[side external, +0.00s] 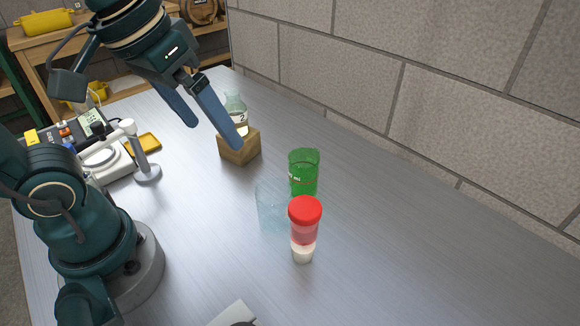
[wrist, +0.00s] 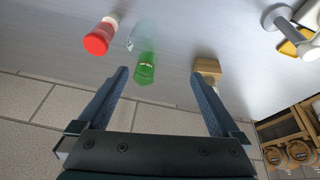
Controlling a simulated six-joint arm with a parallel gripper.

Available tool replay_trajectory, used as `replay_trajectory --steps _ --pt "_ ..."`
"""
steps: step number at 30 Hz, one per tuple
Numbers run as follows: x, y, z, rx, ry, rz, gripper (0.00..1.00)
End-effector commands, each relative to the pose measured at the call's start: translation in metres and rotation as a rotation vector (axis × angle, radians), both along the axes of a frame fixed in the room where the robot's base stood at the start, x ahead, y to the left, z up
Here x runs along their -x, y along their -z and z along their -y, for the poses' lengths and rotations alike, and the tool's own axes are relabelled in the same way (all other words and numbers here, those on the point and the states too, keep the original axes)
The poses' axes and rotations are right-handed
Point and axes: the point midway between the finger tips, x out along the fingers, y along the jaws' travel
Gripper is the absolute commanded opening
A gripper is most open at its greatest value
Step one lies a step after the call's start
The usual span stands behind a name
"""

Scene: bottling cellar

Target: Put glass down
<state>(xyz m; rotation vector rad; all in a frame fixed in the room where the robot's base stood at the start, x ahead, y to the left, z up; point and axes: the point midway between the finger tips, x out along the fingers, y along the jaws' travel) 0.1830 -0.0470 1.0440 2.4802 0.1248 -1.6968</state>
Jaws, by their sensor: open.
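A clear glass (side external: 270,210) stands upright on the metal table, and it also shows faintly in the wrist view (wrist: 139,36). A green glass (side external: 304,174) with small white lettering stands close behind it; it also shows in the wrist view (wrist: 145,69). The task does not say which glass is meant. My gripper (side external: 216,135) is open, its two blue fingers spread above the table near the wooden block.
A red-capped container (side external: 303,232) stands beside the clear glass. A wooden block (side external: 239,149) with a clear bottle (side external: 236,108) marked 2 is close to my fingers. A stone wall (side external: 440,100) borders the table. The table's right front is clear.

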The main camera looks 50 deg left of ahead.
Motion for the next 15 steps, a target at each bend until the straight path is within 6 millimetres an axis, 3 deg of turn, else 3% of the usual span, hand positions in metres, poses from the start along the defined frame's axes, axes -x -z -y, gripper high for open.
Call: replay_trajectory --steps 7,15 --pt "-0.042 -0.003 0.019 0.010 -0.032 -0.175 1.00" --pt "-0.074 0.025 0.043 -0.018 -0.008 -0.322 1.00"
